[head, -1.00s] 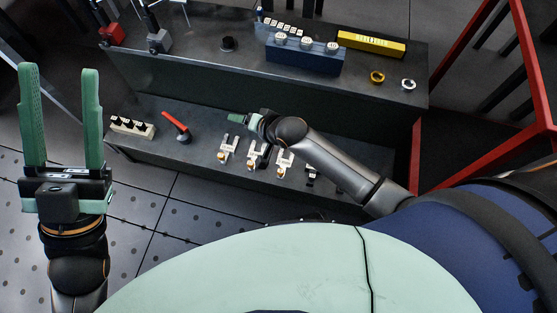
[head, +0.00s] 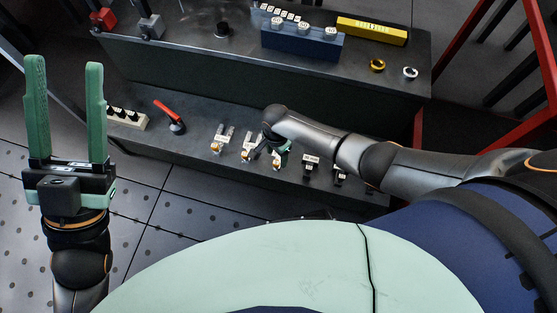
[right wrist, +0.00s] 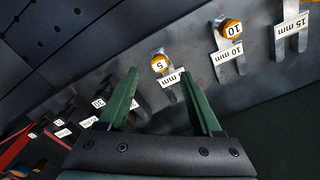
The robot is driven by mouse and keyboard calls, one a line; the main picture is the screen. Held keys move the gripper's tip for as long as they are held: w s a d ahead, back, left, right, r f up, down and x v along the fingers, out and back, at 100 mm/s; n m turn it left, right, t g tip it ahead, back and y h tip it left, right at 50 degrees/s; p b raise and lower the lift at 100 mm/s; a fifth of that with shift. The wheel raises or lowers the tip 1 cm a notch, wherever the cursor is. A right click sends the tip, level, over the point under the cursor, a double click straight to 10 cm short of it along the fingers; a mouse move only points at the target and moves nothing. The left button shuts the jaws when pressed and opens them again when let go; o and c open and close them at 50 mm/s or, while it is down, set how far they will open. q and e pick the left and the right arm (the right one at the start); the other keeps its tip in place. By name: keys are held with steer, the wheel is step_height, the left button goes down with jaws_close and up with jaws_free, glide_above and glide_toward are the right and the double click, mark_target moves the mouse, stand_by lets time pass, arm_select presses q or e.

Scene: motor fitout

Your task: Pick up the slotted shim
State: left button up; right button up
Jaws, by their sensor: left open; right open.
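Several pale metal slotted shims with forked ends and orange knobs lie in a row on the lower shelf. The shim marked 5 (right wrist: 169,92) is partly hidden between my right fingers in the right wrist view. The 10 mm shim (right wrist: 227,52) and the 15 mm shim (right wrist: 291,30) lie beyond it to the right. In the head view the leftmost shim (head: 218,146) is clear of my arm. My right gripper (right wrist: 161,79) is open, its fingertips over the 5 shim, with contact not clear. My left gripper (head: 65,63) is open, empty and upright at the far left.
Black labelled pieces (head: 311,162) continue the row to the right. A red-handled switch (head: 172,118) and a cream block (head: 127,118) stand on the shelf's left. The upper shelf holds a blue block (head: 302,42), a yellow bar (head: 372,31) and two rings.

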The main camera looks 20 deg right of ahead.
mark_target(276, 162)
steer(key=shift+a+f+b, duration=0.1)
steer(key=shift+f+b, duration=2.05)
steer(key=shift+f, duration=0.6)
steer(key=shift+r, duration=0.1)
jaws_close()
